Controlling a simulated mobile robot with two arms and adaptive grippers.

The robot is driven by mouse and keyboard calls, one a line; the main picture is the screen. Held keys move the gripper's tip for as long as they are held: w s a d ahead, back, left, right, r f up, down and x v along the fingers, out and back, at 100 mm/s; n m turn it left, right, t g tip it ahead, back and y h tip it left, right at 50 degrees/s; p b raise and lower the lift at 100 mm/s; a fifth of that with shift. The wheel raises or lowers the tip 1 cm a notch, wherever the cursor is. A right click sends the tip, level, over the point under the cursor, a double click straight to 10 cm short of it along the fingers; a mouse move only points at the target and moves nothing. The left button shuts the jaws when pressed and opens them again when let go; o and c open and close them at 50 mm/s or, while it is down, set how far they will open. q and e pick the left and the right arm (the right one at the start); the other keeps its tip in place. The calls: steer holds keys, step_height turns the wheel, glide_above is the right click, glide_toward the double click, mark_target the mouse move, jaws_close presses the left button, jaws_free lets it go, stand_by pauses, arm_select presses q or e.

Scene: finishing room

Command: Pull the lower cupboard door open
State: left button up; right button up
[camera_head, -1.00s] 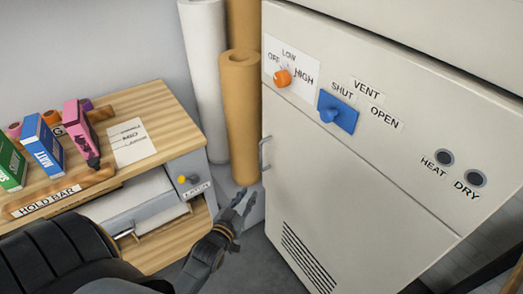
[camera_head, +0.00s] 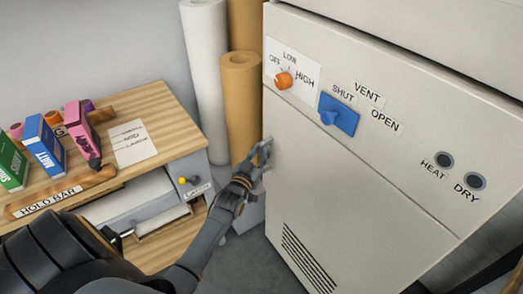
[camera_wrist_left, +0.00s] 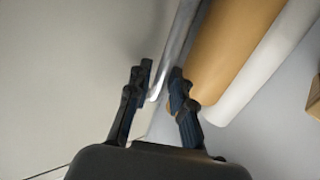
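The lower cupboard door (camera_head: 345,205) is a cream panel below the control strip, and it looks shut. Its metal bar handle (camera_wrist_left: 179,45) is at the door's left edge; in the head view my gripper hides most of it. My left gripper (camera_head: 264,152) is at the handle. In the left wrist view my left gripper (camera_wrist_left: 161,70) has its fingers apart, with the lower end of the handle between them and gaps showing. I cannot tell whether either finger touches the bar. The door (camera_wrist_left: 65,70) fills the left of that view. My right gripper is not in view.
Brown rolls (camera_head: 241,95) and a white roll (camera_head: 205,80) stand close left of the cupboard. A wooden bench (camera_head: 160,105) with small boxes is at the left. An orange knob (camera_head: 284,80) and blue vent switch (camera_head: 338,114) are above the door. Grey floor shows in front.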

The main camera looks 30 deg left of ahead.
arm_select(q)
steer(key=shift+w, duration=0.4)
jaws_close()
steer(key=shift+s+a, duration=0.1)
